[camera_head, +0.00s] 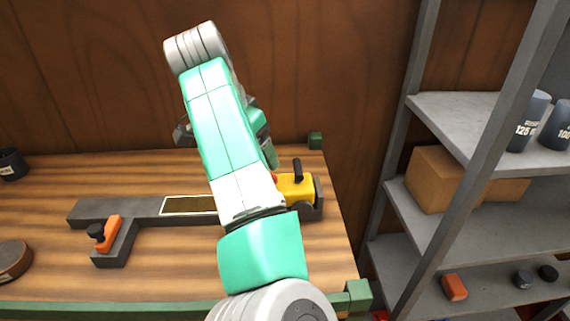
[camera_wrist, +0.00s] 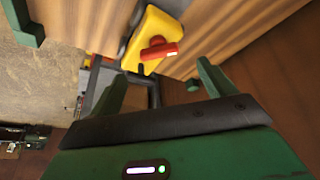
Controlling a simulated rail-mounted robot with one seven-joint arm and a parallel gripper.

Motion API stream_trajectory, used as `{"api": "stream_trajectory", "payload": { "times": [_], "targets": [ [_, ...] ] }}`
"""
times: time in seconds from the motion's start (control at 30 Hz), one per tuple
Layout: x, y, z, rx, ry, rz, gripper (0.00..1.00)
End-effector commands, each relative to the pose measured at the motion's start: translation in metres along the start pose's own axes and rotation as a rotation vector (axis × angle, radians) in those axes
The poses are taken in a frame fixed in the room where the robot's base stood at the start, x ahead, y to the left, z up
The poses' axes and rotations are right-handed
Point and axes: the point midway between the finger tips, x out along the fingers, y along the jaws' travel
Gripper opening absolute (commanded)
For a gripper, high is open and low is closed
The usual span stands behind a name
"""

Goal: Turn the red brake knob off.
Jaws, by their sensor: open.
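The red brake knob (camera_wrist: 160,50) shows in the wrist view as a short red bar on the yellow housing (camera_wrist: 155,24). In the head view the yellow housing (camera_head: 298,188) sits at the right end of the grey lift frame (camera_head: 150,208), with a black handle standing on it. Only a sliver of red shows there, at the edge of my arm. My gripper (camera_wrist: 160,74) is open and empty. In the wrist view its two green fingers point toward the knob, which appears beyond and between the tips, apart from them. My arm hides much of the gripper in the head view.
An orange block with a black knob (camera_head: 105,233) is on the left of the frame. The wooden bench has green corner posts (camera_head: 315,141). A dark cup (camera_head: 12,163) and a brown round thing (camera_head: 12,262) are at far left. A grey shelf (camera_head: 465,232) with a cardboard box stands right.

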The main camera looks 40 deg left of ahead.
Motion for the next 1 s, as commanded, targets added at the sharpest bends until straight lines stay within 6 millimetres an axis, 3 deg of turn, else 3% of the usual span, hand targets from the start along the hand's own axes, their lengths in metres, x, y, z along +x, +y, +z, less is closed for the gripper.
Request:
{"api": "stream_trajectory", "payload": {
  "times": [0.3, 0.67, 0.9, 1.0],
  "targets": [
    [0.053, 0.001, -0.001, 0.0, -0.001, 0.0, 0.82],
    [0.064, 0.0, 0.0, 0.0, 0.0, -0.002, 0.82],
    [0.063, 0.0, 0.0, 0.0, 0.001, -0.002, 0.37],
    [0.063, 0.0, -0.001, -0.002, 0.001, -0.003, 0.37]
  ]
}}
